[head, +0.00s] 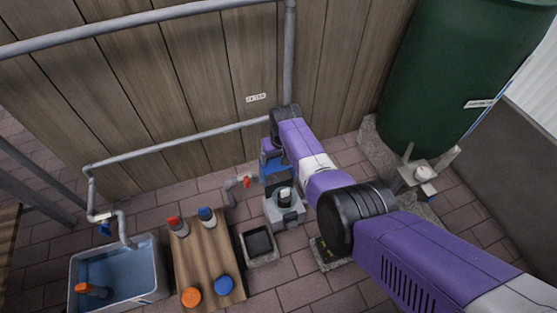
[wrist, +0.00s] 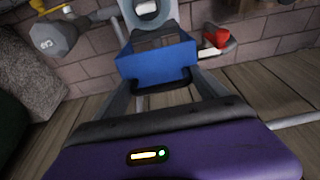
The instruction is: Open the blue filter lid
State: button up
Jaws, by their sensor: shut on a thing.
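The blue filter lid (head: 277,174) is at the back of the grey filter box (head: 288,213), by the plank wall. In the wrist view the blue lid (wrist: 157,63) is directly in front of my gripper (wrist: 162,84), with a dark handle at its near edge between my fingers. My gripper is shut on the lid. In the head view my gripper (head: 270,150) is partly hidden by my wrist. I cannot tell the lid's exact tilt.
A red-handled tap (head: 246,182) is left of the filter. A wooden table (head: 205,262) holds several bottles and discs. A water-filled basin (head: 118,272) is at far left, a green tank (head: 440,75) at right. A grey pipe (head: 190,136) runs along the wall.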

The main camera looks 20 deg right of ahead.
jog(key=shift+w+d+r, duration=0.1)
jog(key=shift+w+d, duration=0.2)
jog(key=o, duration=1.8)
jog(key=shift+s+a, duration=0.1)
jog(key=shift+a, duration=0.1)
jog(key=p+v, duration=0.5)
jog(key=v, duration=0.2)
jog(key=shift+s+r, duration=0.1)
jog(key=shift+r, duration=0.25)
